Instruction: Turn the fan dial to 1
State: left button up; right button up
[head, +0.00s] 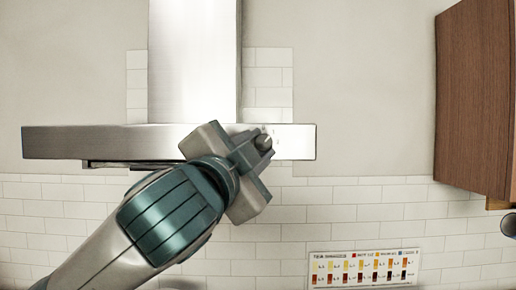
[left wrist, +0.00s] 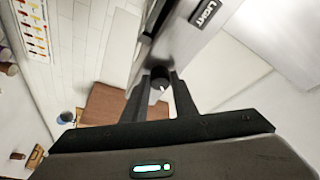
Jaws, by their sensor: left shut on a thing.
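The fan dial (head: 263,142) is a small dark round knob on the front edge of the steel range hood (head: 80,142), towards its right end. My left gripper (head: 258,141) is at the hood front with its fingertips around the dial. In the left wrist view the dial (left wrist: 160,80) sits between the two dark fingers (left wrist: 158,86), which are shut on it. A small white mark shows on the dial. The number it points to cannot be read. My right gripper is in neither view.
A "LIGHT" label (left wrist: 205,12) is on the hood in the left wrist view. A brown wall cabinet (head: 475,95) hangs at the right. A colour chart (head: 364,268) is on the tiled wall below. The wall between hood and cabinet is clear.

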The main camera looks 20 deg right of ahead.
pick_arm(q)
jog(key=shift+m, duration=0.4)
jog(key=o, duration=1)
jog(key=shift+o, duration=0.2)
jog(key=shift+s+a+f+b, duration=0.15)
jog(key=shift+s+a+b, duration=0.2)
jog(key=shift+s, duration=0.1)
jog(key=b+v, duration=0.7)
jog(key=v, duration=0.9)
jog(key=shift+a, duration=0.25)
